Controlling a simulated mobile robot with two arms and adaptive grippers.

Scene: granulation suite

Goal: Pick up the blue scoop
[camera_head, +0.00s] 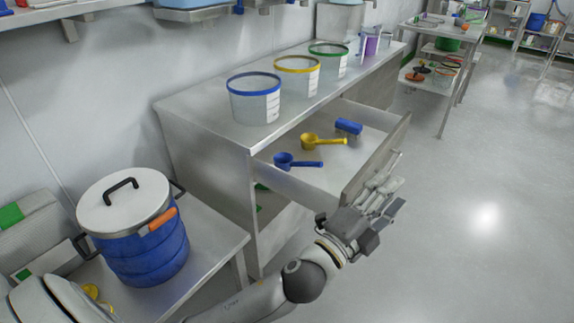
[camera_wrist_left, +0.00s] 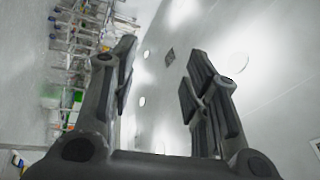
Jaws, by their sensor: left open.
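The blue scoop (camera_head: 296,162) lies in an open drawer (camera_head: 318,188) of the steel cabinet, its bowl to the left and its handle pointing right. My left gripper (camera_head: 392,182) is at the outer side of the drawer front, to the right of the scoop and apart from it. In the left wrist view the left gripper (camera_wrist_left: 158,85) has its fingers spread with nothing between them. That view shows shelving and bright floor or wall, not the scoop. My right gripper is in neither view.
A yellow scoop (camera_head: 322,140) and a blue block-like item (camera_head: 349,126) share the drawer. Clear buckets with blue (camera_head: 254,98), yellow (camera_head: 297,76) and green (camera_head: 328,60) rims stand on the cabinet top (camera_head: 215,119). A blue lidded pot (camera_head: 143,254) stands at left. Open floor lies right.

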